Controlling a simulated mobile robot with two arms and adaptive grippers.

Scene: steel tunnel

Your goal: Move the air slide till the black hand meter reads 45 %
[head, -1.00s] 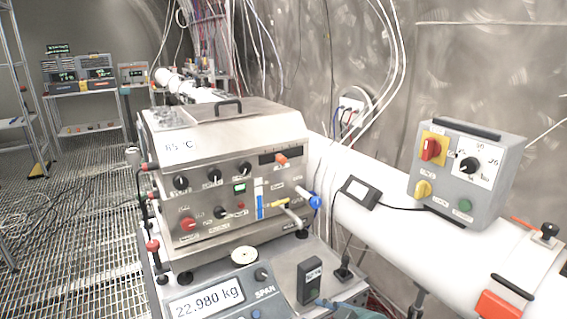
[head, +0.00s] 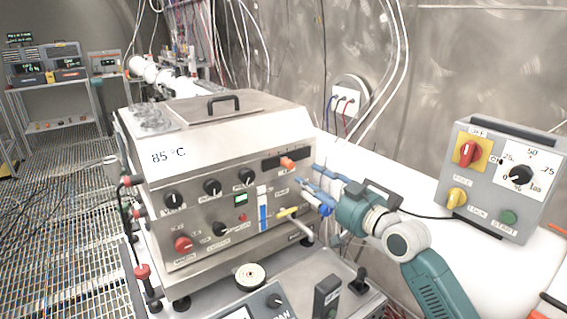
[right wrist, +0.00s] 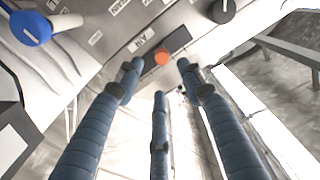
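An orange slide knob (head: 287,163) sits in a dark slot (head: 270,164) on the steel machine's front panel; it also shows in the right wrist view (right wrist: 162,58). In the right wrist view the knob lies just beyond the three fingertips (right wrist: 160,74), with nothing held. My left gripper is not in view.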

